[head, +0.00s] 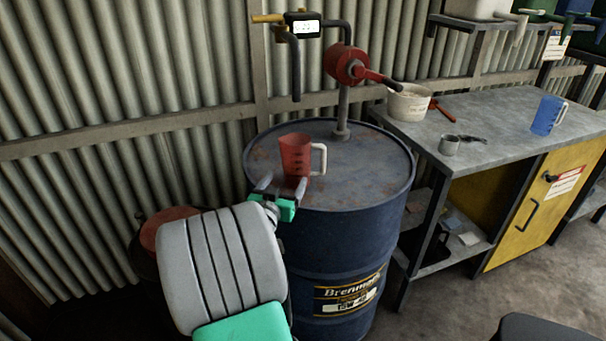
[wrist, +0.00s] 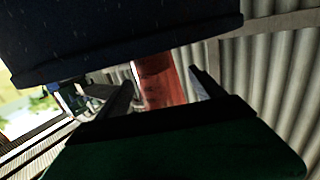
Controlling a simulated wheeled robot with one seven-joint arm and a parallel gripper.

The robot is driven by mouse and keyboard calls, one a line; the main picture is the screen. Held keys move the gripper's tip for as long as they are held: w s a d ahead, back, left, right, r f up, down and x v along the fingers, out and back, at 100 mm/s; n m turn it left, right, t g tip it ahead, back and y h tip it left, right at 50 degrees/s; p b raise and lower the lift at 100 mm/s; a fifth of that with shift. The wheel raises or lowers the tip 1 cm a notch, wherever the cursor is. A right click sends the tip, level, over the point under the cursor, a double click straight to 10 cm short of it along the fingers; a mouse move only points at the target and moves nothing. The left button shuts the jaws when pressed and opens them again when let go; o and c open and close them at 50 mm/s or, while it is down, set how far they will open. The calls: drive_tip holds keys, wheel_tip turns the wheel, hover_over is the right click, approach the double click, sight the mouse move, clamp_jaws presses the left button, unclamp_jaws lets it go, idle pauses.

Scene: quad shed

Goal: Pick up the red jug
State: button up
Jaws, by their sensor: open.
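The red jug (head: 296,155) stands upright on top of the dark blue oil drum (head: 350,240), near its front left. It is see-through red with dark marks, and its pale handle points right. My gripper (head: 283,184) is at the drum's near rim, just in front of the jug, with its fingers apart. In the wrist view the jug (wrist: 160,82) shows ahead, between the two fingers of my gripper (wrist: 160,86). I cannot tell whether either finger touches it. The jug's lower part is partly hidden by the fingers in the head view.
A red hand pump (head: 350,65) on a pipe rises from the drum behind the jug. A corrugated wall (head: 120,70) stands close behind.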

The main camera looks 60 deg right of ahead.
sight(298, 166)
drive_tip(key=shift+s+d+r+h+p, duration=0.2)
drive_tip(key=shift+s+d, duration=0.1)
drive_tip(key=shift+d, duration=0.25)
drive_tip(key=shift+s+d+r+h+p, duration=0.1)
drive_tip(key=shift+s+d+h, duration=0.15)
drive_tip(key=shift+d, duration=0.3)
drive_tip(key=d, duration=0.2)
drive_tip(key=d+p, duration=0.1)
drive_tip(key=d, duration=0.1)
drive_tip(key=w+d, duration=0.1)
drive_tip(key=d, duration=0.1)
drive_tip(key=shift+d+f+p, duration=0.15)
drive_tip(key=shift+f+p, duration=0.1)
drive_tip(key=shift+p, duration=0.05)
drive_tip(key=shift+r, duration=0.1)
drive_tip(key=c, duration=1.6)
